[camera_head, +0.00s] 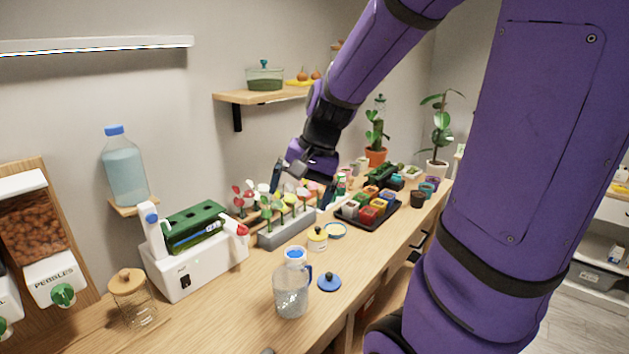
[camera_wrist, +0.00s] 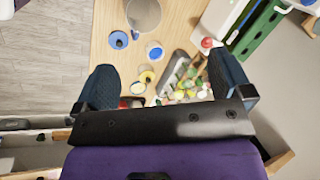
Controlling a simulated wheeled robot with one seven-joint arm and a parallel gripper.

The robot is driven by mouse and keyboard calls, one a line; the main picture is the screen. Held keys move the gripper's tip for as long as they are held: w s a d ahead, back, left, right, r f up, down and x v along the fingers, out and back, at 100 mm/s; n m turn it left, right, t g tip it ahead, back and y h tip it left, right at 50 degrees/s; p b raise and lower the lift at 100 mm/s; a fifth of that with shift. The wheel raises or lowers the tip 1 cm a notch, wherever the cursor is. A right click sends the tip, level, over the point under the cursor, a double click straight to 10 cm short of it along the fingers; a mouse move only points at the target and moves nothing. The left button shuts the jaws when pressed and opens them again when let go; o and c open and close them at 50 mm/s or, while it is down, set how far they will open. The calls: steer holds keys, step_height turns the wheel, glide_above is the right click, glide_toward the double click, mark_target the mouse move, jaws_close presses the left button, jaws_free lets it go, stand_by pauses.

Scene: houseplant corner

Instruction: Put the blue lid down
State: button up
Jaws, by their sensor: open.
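The blue lid (camera_head: 329,281) lies on the wooden counter (camera_head: 228,312), knob up, just right of the clear jug (camera_head: 291,288). The jug has a blue rim and handle and stands upright. In the wrist view the blue lid (camera_wrist: 118,40) lies flat beside the jug (camera_wrist: 143,12). My gripper (camera_head: 303,188) is farther back, above the grey rack of small flowers, away from the lid. In the wrist view its two fingers (camera_wrist: 164,82) are wide apart with nothing between them. My gripper body hides the lower part of that view.
The flower rack (camera_head: 287,230), a black tray of coloured pots (camera_head: 368,214) and a white machine (camera_head: 196,265) crowd the counter. The counter's front left is fairly clear.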

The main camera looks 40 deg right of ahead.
steer(key=s+a+r+n+t+h, duration=0.1)
steer(key=s+a+r+n, duration=0.3)
steer(key=s, duration=0.2)
steer(key=s+a+r+n+t+h, duration=0.1)
steer(key=s+a+r+n, duration=0.2)
steer(key=s+r+n, duration=0.1)
steer(key=shift+s+a+r+n+t+h, duration=0.35)
steer(key=shift+s+n, duration=0.35)
steer(key=shift+s, duration=0.5)
